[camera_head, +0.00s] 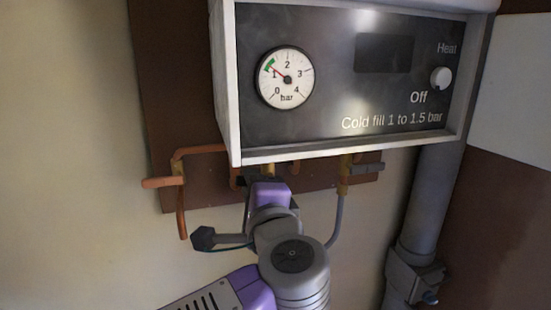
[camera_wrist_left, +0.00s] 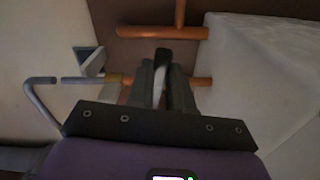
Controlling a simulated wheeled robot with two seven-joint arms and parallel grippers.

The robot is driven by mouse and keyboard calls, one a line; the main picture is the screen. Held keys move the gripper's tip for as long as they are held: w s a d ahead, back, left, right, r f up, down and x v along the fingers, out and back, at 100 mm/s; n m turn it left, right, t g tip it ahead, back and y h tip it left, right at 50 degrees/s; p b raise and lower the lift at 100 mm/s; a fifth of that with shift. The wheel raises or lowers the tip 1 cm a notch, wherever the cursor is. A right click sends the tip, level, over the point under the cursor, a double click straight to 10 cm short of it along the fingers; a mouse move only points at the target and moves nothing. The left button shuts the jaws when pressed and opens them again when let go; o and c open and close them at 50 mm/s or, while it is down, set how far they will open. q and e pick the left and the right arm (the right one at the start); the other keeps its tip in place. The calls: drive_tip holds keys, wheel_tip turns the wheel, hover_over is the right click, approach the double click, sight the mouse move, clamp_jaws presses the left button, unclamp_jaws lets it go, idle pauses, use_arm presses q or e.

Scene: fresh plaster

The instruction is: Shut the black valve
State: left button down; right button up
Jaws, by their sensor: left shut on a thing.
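My left gripper (camera_head: 266,181) reaches up under the heater box, among the pipe fittings, and its body covers most of what it holds in the head view. In the left wrist view its two fingers (camera_wrist_left: 161,85) are shut on the black valve's lever (camera_wrist_left: 163,56); the dark end shows beyond the fingertips. The valve's body and exact lever angle are mostly hidden. The pressure gauge (camera_head: 286,79) on the box has its red needle a little above 1 bar, near the green band. My right gripper is not in view.
The heater box (camera_head: 350,152) hangs close above the gripper. A copper-coloured pipe and handle (camera_head: 160,183) are at left, a dark grey handle (camera_head: 367,169) at right. A thick grey pipe (camera_head: 425,190) runs down the right. The wall at left is bare.

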use_arm(q)
drive_tip(key=c, duration=1.1)
unclamp_jaws()
drive_tip(key=shift+a+r, duration=0.1)
drive_tip(key=shift+v, duration=6)
